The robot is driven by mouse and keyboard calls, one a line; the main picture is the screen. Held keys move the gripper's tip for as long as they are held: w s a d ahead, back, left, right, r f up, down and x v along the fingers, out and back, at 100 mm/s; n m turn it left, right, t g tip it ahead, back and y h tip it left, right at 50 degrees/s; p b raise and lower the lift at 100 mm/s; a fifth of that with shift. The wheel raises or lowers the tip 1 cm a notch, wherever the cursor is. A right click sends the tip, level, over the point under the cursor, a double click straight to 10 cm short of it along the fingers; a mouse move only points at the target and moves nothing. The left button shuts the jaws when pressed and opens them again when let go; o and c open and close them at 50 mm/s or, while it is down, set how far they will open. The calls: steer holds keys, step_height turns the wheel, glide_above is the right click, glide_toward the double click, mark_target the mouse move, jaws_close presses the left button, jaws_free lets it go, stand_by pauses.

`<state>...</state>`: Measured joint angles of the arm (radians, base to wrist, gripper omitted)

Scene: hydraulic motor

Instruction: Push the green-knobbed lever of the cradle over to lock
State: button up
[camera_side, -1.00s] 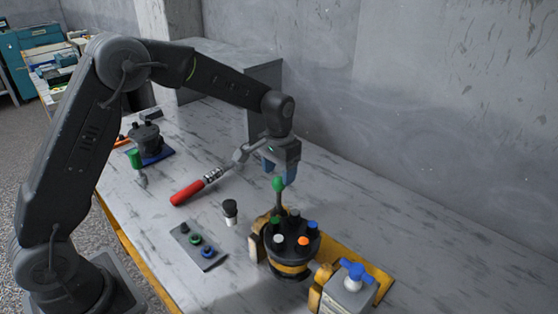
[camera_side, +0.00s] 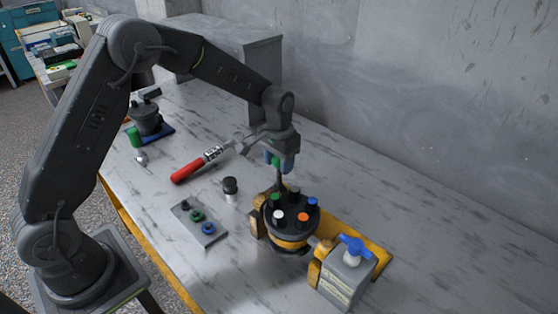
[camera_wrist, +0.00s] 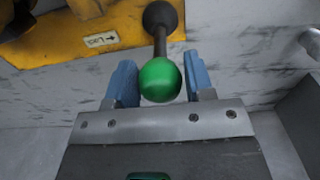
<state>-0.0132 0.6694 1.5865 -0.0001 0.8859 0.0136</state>
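The lever's green knob (camera_wrist: 160,80) sits between the two blue fingers of my gripper (camera_wrist: 162,82) in the wrist view. The fingers are apart, with little room at each side of the knob; I cannot tell whether either touches it. The dark lever rod (camera_wrist: 160,36) runs from the knob to a dark pivot by the yellow cradle (camera_wrist: 75,43), which carries a "Lock" label with an arrow (camera_wrist: 102,39). In the side view the green knob (camera_side: 275,161) is partly hidden by my gripper (camera_side: 284,163). The lever stands roughly upright behind the motor body (camera_side: 291,226).
Several coloured caps top the motor body. A grey box with a blue handle (camera_side: 356,247) stands at the cradle's right. A red-handled tool (camera_side: 188,171), a black-capped part (camera_side: 230,189) and a grey plate (camera_side: 205,232) lie left. The wall is behind; the table right is clear.

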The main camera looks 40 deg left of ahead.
steer(key=c, duration=0.3)
steer(key=shift+a, duration=0.1)
